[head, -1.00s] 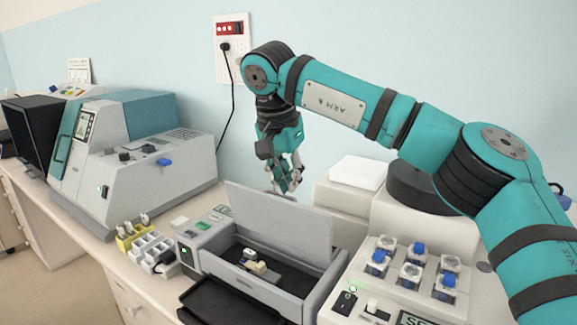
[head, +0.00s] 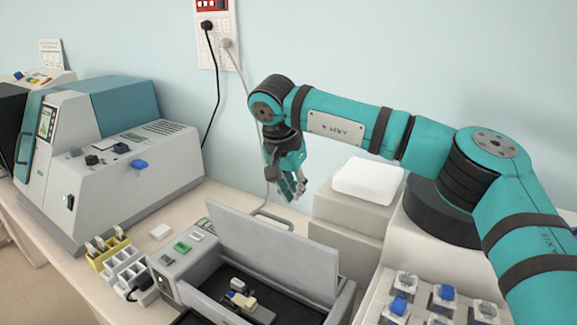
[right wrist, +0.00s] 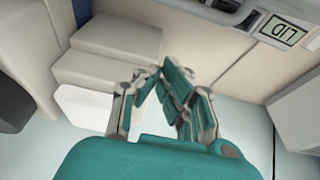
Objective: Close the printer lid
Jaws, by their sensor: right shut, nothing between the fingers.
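The grey printer (head: 190,268) stands on the bench with its lid (head: 268,252) open, raised as a tilted panel at the back. A dark tray with small pale and dark pieces (head: 240,297) shows inside. A thin loop handle (head: 272,214) shows behind the lid's top edge. My right gripper (head: 294,194) hangs behind and above the lid, apart from it in the picture; its fingers are shut and empty. My left gripper is not in view.
A stepped pale machine with a white block (head: 368,181) stands right of the lid, close to my gripper. A large grey-teal machine (head: 120,170) stands left. A cable (head: 262,150) hangs on the wall behind.

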